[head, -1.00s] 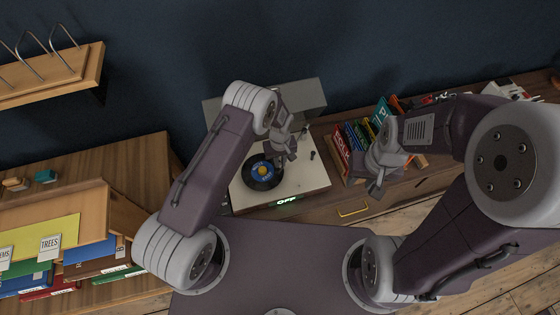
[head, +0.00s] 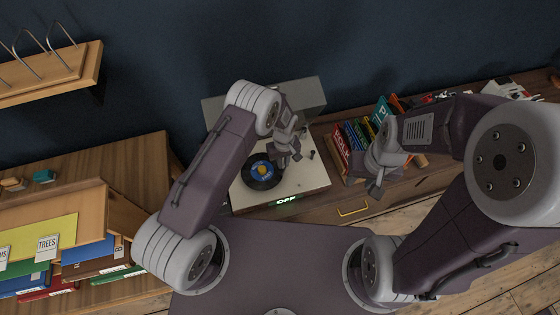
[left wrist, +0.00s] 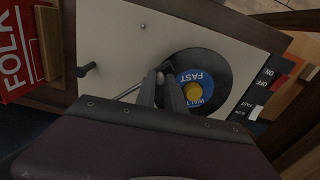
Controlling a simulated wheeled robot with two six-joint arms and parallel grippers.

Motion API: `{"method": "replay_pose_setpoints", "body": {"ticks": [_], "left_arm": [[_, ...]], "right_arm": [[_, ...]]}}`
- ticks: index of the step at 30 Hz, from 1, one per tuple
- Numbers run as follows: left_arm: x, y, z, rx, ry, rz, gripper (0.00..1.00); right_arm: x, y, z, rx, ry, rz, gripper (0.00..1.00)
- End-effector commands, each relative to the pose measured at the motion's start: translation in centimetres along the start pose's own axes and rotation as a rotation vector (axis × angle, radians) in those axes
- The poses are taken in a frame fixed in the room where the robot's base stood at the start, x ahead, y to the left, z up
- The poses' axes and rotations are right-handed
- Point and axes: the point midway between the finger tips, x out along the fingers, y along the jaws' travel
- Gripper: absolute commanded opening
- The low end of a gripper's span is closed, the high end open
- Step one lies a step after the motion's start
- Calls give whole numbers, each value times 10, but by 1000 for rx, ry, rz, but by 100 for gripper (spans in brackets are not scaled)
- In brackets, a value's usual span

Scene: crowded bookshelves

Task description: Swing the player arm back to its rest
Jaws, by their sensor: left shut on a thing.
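The record player (head: 312,180) has a pale top, which also shows in the left wrist view (left wrist: 115,40). A black record (head: 262,173) with a blue label lies on it; the record also shows in the left wrist view (left wrist: 216,65). The player arm (left wrist: 130,91) is a thin metal tube, and its head end is hidden by my fingers. My left gripper (head: 291,160) is shut on the player arm near the record's edge; its fingertips also show in the left wrist view (left wrist: 163,76). My right gripper (head: 375,187) hangs empty in front of the cabinet; its finger gap is unclear.
A crate of upright record sleeves (head: 340,146) with a FOLK divider is close to the player's right.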

Motion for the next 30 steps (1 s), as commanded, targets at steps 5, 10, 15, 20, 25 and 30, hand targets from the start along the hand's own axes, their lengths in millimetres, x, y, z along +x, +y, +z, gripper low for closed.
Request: {"method": "replay_pose_setpoints", "body": {"ticks": [5,10,15,20,25,30], "left_arm": [[4,21,18,-115,1,1,0],[6,48,35,-263,2,3,0],[7,75,48,-407,1,3,0],[7,100,56,-529,1,4,0],[6,120,60,-630,0,3,0],[3,133,62,-700,0,1,0]], "right_arm": [[16,0,2,0,0,0,36],[35,1,4,0,0,0,36],[55,1,6,0,0,0,36],[74,1,8,0,0,0,36],[89,2,9,0,0,0,36],[98,2,10,0,0,0,36]]}}
